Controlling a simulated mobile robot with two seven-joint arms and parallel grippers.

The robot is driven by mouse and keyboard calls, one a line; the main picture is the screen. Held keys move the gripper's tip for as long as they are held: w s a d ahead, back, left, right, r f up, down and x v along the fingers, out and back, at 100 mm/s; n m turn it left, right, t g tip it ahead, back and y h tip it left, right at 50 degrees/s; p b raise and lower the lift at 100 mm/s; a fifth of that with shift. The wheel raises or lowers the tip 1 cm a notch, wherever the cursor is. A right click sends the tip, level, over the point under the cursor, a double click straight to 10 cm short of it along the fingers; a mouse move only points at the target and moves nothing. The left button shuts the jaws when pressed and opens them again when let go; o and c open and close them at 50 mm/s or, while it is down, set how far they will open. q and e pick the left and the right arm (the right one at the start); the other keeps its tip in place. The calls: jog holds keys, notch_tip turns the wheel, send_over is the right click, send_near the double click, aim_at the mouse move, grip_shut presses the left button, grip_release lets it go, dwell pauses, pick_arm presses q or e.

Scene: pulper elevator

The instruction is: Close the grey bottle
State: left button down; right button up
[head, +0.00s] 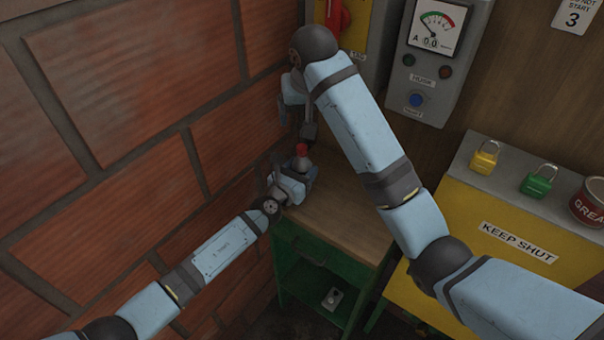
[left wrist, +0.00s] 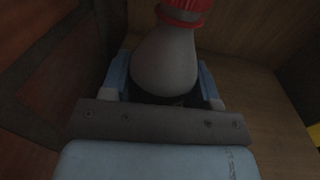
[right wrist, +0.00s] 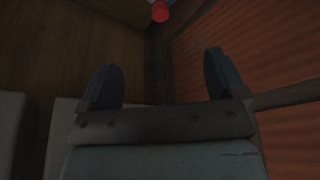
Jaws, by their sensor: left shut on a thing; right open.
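The grey bottle (left wrist: 165,62) stands upright at the wall-side end of the wooden bench top, with a red cap (head: 302,149) at its neck. I cannot tell how tightly the cap sits. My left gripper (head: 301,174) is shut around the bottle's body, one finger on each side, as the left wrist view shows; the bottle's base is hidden. My right gripper (head: 296,118) is open and empty, above the bottle and apart from it. In the right wrist view the red cap (right wrist: 160,11) shows beyond the fingertips, between the two fingers.
A brick wall (head: 120,90) runs close on the left. The bench top (head: 340,215) is clear in front and to the right. A yellow cabinet (head: 500,220) with two padlocks and a tin stands at right. A grey gauge panel (head: 433,65) hangs behind.

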pick_arm(q)
jog(key=shift+d, duration=0.1)
pick_arm(e)
jog(key=s+d, duration=0.2)
jog(key=s, duration=0.8)
jog(key=shift+s+f, duration=0.25)
jog(key=shift+s, duration=0.15)
pick_arm(q)
jog(key=shift+c, duration=1.4)
grip_release()
jog(key=shift+s+a, duration=0.3)
jog(key=shift+s, duration=0.1)
jog(key=p+v, duration=0.2)
jog(key=v, duration=1.1)
pick_arm(e)
notch_tip(320, 180, up, 2)
pick_arm(q)
jog(key=shift+w, duration=0.15)
